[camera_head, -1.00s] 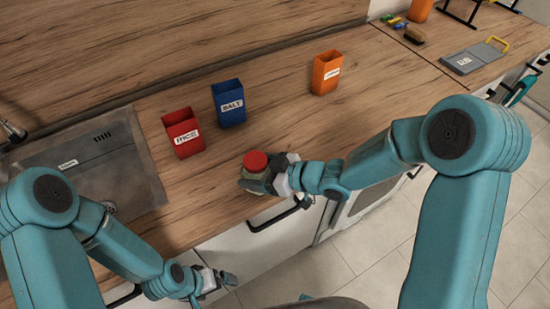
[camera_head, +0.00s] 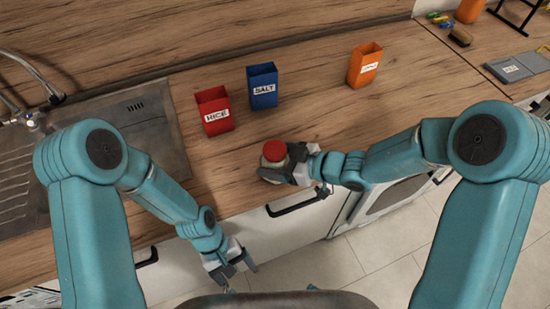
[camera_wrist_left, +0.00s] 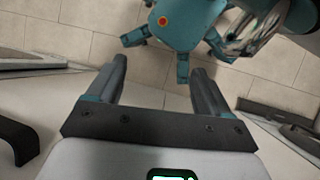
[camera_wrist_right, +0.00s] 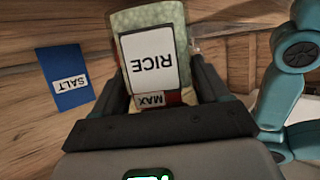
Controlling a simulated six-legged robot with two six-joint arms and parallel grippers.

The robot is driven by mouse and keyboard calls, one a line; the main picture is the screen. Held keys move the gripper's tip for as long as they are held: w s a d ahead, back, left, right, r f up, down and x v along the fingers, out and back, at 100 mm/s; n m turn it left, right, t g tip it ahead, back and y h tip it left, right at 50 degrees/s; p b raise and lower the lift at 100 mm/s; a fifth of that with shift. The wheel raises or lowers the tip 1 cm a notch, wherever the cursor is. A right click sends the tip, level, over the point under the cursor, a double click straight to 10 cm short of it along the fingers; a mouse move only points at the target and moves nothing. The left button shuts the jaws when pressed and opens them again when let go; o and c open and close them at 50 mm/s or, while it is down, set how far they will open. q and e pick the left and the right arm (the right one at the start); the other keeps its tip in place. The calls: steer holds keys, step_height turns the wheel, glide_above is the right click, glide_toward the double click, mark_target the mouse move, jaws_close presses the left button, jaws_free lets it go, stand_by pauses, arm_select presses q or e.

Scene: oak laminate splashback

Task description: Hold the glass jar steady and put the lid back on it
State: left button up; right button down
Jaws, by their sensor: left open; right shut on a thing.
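The glass jar (camera_head: 268,164) is at the counter's front edge in the head view, with a red lid (camera_head: 274,150) on its top. I cannot tell whether the lid is fully seated. My right gripper (camera_head: 284,168) is shut on the jar from the right. In the right wrist view, the jar (camera_wrist_right: 145,18) is between my fingers (camera_wrist_right: 160,78), with a white RICE label and a MAX mark, both upside down. My left gripper (camera_head: 240,272) is open and empty in front of the cabinets, below and left of the jar. The left wrist view shows its parted fingers (camera_wrist_left: 160,80).
A red RICE box (camera_head: 215,110), a blue SALT box (camera_head: 263,87) and an orange box (camera_head: 365,64) stand behind the jar. The sink (camera_head: 130,115) is at left. Cabinet handles (camera_head: 292,205) stick out below the counter. The counter between the jar and orange box is clear.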

arm_select(q)
step_height(320, 180, up, 5)
steer(key=d+n+g, duration=0.1)
steer(key=n+g, duration=0.1)
steer(key=g, duration=0.1)
step_height(320, 180, up, 27)
steer(key=n+t+y, duration=0.2)
steer(key=t+y, duration=0.2)
steer(key=t, duration=0.3)
glide_above(274, 149)
steer(key=shift+s+d+r, duration=0.15)
steer(key=shift+r, duration=0.3)
steer(key=shift+w+f, duration=0.25)
steer(key=shift+s+f, duration=0.1)
steer(key=shift+f, duration=0.25)
step_height(274, 149, down, 6)
steer(key=shift+f, duration=0.1)
steer(key=shift+s+f, duration=0.1)
steer(key=shift+f, duration=0.3)
